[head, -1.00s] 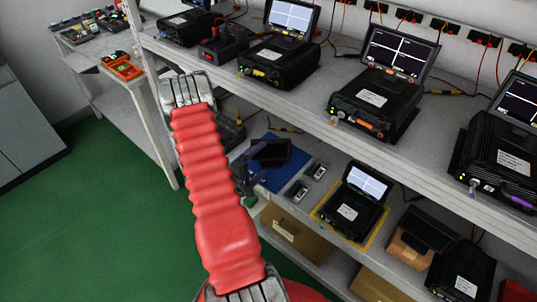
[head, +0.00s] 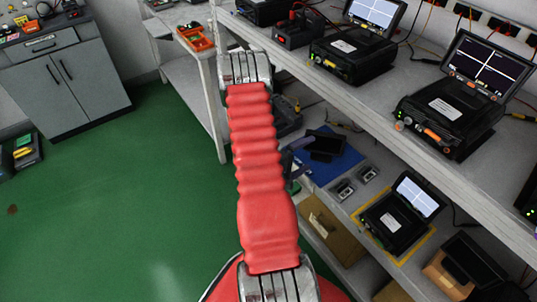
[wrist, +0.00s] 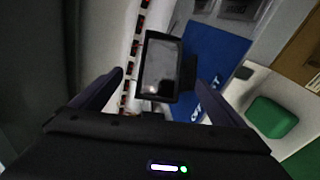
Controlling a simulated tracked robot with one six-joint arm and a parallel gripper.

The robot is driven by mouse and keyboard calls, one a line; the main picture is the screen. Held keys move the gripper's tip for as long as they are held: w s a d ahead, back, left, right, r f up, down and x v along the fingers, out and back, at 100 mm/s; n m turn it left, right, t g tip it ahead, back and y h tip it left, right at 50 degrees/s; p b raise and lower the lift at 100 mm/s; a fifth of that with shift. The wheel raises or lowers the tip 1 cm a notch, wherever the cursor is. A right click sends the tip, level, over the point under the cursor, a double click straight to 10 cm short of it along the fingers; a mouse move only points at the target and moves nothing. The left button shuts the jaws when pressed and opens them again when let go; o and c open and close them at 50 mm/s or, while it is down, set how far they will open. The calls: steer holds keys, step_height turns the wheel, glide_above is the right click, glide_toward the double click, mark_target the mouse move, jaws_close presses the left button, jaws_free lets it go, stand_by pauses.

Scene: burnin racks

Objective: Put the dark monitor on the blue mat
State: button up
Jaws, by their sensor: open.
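The dark monitor (head: 325,144) is at the far left part of the blue mat (head: 344,168) on the lower shelf. In the wrist view the monitor (wrist: 161,66) shows its blank screen, beside and partly over the edge of the blue mat (wrist: 217,62). I cannot tell whether it rests on the mat. My gripper (wrist: 160,80) is open, with one finger on each side of the monitor in the picture; no contact shows. In the head view my gripper (head: 294,158) is mostly hidden behind my red arm, with a dark finger showing left of the mat.
The upper shelf (head: 375,118) overhangs the lower one and carries several black test units (head: 450,110). Two small grey devices (head: 355,181), an open unit (head: 398,215) on a yellow-edged mat, and a dark screen on a wooden block (head: 440,275) stand to the right. Green floor lies left.

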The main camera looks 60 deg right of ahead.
steer(key=w+a+r+m+g+y, duration=0.1)
steer(key=w+a+r+m+y, duration=0.1)
steer(key=a+r, duration=0.6)
steer(key=w+a+r+m+g+y, duration=0.1)
steer(key=w+a+r+y, duration=0.2)
steer(key=r, duration=0.8)
steer(key=w+a+r+n+t+y, duration=0.1)
steer(key=w+a+r+t+y, duration=0.1)
steer(key=a, duration=1.1)
steer(key=w+a+r+n+t+y, duration=0.2)
steer(key=a+r+t+y, duration=0.2)
steer(key=a, duration=0.9)
steer(key=w+a+r+n+t+y, duration=0.1)
steer(key=a+r+t+y, duration=0.3)
steer(key=a, duration=1)
step_height(320, 180, up, 5)
steer(key=shift+w+f+n+t, duration=0.15)
steer(key=shift+w+n+t, duration=0.25)
steer(key=shift+t, duration=0.8)
